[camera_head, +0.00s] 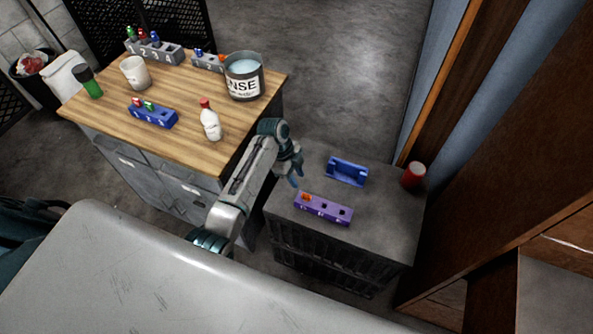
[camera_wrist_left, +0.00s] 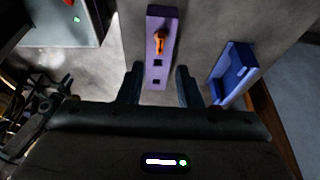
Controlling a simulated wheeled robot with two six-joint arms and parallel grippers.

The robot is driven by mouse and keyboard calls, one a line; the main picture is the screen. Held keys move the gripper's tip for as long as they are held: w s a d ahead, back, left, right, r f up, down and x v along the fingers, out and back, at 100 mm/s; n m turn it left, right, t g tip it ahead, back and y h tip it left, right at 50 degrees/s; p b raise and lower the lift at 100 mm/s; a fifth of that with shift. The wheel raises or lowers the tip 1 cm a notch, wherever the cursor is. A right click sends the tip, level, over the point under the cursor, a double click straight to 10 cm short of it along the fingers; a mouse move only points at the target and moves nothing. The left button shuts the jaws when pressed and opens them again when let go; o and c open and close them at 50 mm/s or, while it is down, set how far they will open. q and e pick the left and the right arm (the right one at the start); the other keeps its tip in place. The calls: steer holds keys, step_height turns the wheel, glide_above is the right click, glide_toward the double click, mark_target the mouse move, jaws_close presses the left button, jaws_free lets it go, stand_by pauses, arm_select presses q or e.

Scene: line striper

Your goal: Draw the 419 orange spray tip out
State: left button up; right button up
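The orange spray tip (camera_head: 306,197) stands in the left slot of a purple holder (camera_head: 325,212) on the dark grey crate top. The other two slots look empty. My left gripper (camera_head: 294,181) is above the crate top, just behind and left of the orange tip in the head view. Its two fingers (camera_wrist_left: 158,86) are apart with nothing between them. The label 419 cannot be read clearly. My right gripper is in neither view.
A blue cradle (camera_head: 347,172) and a red can (camera_head: 413,175) share the crate top (camera_head: 385,225). The wooden workbench (camera_head: 190,142) at left holds a rinse bucket (camera_head: 244,78), a white bottle (camera_head: 210,122) and a blue holder (camera_head: 153,114). A wooden wall closes the right side.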

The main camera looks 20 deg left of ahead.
mark_target(305, 194)
arm_select(q)
steer(key=b+x, duration=0.5)
steer(key=x, duration=0.1)
steer(key=shift+a+f+b, duration=0.15)
steer(key=shift+b, duration=0.2)
steer(key=shift+d+f, duration=0.2)
steer(key=shift+f, duration=0.05)
steer(key=shift+b+x, duration=0.55)
steer(key=shift+x, duration=0.65)
steer(key=shift+d+f, duration=0.1)
steer(key=shift+f, duration=0.1)
jaws_close()
